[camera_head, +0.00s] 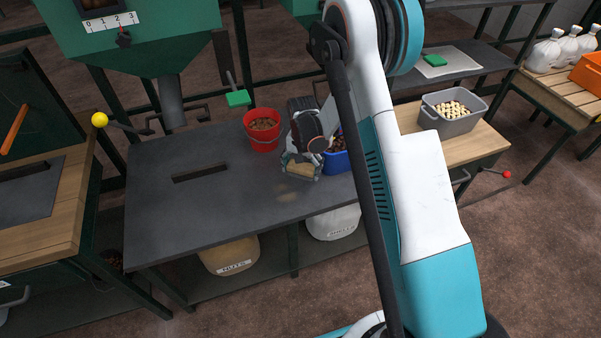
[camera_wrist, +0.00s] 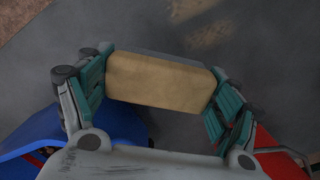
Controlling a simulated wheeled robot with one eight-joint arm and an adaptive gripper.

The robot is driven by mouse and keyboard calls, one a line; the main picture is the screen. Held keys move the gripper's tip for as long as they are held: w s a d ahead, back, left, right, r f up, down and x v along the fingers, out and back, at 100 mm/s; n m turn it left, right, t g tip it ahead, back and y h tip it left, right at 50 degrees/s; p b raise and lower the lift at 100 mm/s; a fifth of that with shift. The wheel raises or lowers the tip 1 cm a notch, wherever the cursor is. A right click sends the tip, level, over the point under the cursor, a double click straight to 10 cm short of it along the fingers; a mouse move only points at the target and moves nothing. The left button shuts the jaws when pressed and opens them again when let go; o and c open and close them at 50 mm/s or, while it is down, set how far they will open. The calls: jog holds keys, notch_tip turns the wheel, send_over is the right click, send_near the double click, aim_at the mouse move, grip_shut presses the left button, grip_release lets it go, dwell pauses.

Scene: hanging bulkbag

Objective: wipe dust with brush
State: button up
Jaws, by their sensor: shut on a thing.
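My gripper (camera_head: 301,166) is low over the dark grey table (camera_head: 220,215), between the red bucket and the blue container. In the wrist view my gripper (camera_wrist: 160,95) has its green-padded fingers on either end of a tan block-shaped brush (camera_wrist: 160,82), which also shows in the head view (camera_head: 299,170). The brush's underside is hidden, so I cannot tell whether it touches the table. Pale tan dust (camera_head: 287,196) lies on the table just in front of the brush. It also shows as faint patches in the wrist view (camera_wrist: 208,36).
A red bucket (camera_head: 262,142) of nuts stands behind and left of my gripper. A blue container (camera_head: 338,162) stands close on the right, partly hidden by my arm. A slot (camera_head: 201,174) lies in the table's left part. The table's front left is clear.

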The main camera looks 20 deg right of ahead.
aim_at(302, 165)
jog(key=shift+r+p, duration=0.75)
jog(key=shift+r, duration=1.2)
